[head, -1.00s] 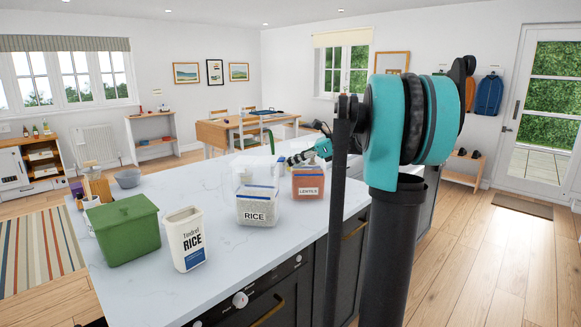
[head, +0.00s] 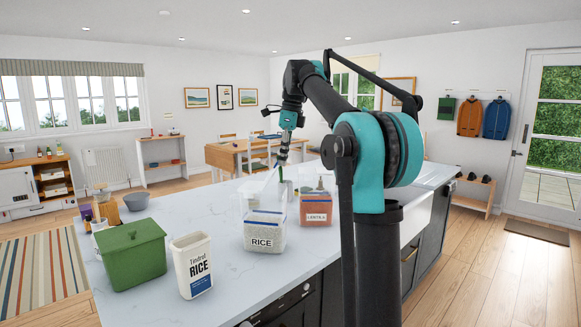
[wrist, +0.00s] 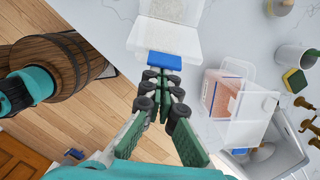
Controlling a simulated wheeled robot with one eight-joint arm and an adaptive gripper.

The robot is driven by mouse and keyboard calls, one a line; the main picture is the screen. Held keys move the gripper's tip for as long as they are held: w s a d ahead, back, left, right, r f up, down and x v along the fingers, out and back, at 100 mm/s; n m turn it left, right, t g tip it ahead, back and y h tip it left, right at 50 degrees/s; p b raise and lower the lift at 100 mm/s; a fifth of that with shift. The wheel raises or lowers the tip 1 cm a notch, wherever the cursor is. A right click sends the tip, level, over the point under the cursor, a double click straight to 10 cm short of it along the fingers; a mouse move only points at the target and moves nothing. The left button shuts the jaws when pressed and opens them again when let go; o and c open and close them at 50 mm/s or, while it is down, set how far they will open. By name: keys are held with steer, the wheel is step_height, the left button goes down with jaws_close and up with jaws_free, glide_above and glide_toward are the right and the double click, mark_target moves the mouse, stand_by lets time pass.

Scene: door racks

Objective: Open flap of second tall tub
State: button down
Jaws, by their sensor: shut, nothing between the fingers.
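A clear tub labelled RICE (head: 265,232) and a clear tub of orange contents labelled LENTILS (head: 316,209) stand side by side on the white counter. Clear panels rise behind the rice tub's rim; their exact tilt is hard to tell. In the wrist view the lentils tub (wrist: 222,97) is at the right of my fingers, with clear panels around it. A whitish tub with a blue edge piece (wrist: 165,62) lies just beyond my fingertips. My gripper (wrist: 163,82) is shut and empty, close to that piece; contact cannot be told. In the head view my gripper (head: 281,174) points down behind the rice tub.
A Tindrel Rice carton (head: 192,265) and a green lidded bin (head: 134,254) stand on the counter at the left. A grey bowl (head: 137,201) is farther back. The wrist view shows a sink (wrist: 275,150), a sponge (wrist: 294,80) and brass taps at right.

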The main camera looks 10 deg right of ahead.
steer(key=shift+w+a+r+g+h, duration=0.25)
steer(key=shift+a+r+h, duration=0.1)
steer(key=shift+a+h, duration=0.25)
steer(key=shift+w+a+r+g+h, duration=0.2)
steer(key=shift+a+r+h, duration=0.15)
steer(key=shift+a+h, duration=0.2)
steer(key=shift+w+a+r, duration=0.2)
steer(key=shift+a, duration=0.5)
steer(key=shift+w+a+r, duration=0.2)
steer(key=shift+a, duration=0.5)
steer(key=shift+r, duration=0.1)
steer(key=shift+r, duration=0.65)
